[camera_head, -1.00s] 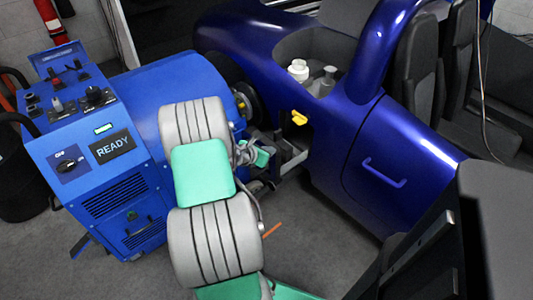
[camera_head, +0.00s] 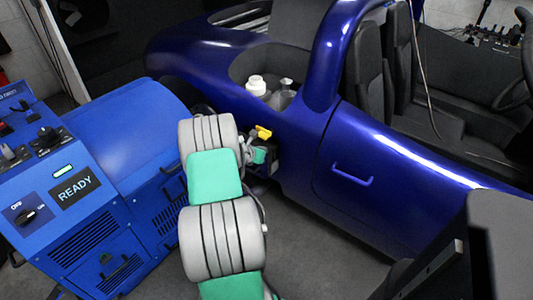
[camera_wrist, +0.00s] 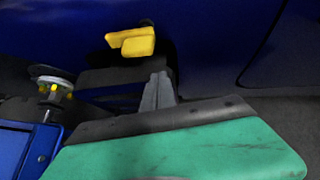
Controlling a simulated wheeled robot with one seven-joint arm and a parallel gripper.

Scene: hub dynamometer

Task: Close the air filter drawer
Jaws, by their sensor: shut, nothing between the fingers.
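My gripper (camera_wrist: 158,92) shows in the wrist view as two grey fingers, shut together and empty. They stand in front of a dark box-like part (camera_wrist: 108,78) in the opening of the blue car's side, which may be the air filter drawer. A yellow tab (camera_wrist: 130,42) is just above it; the tab also shows in the head view (camera_head: 263,132). I cannot tell whether the fingers touch the dark part or how far it sticks out. In the head view my arm hides most of the opening and the fingertips.
The blue car (camera_head: 310,165) fills the right side. The blue dynamometer (camera_head: 120,170), with its READY display, stands close on the left. A round hub (camera_wrist: 52,82) is left of the fingers. Grey floor (camera_head: 320,250) is clear below the car's door.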

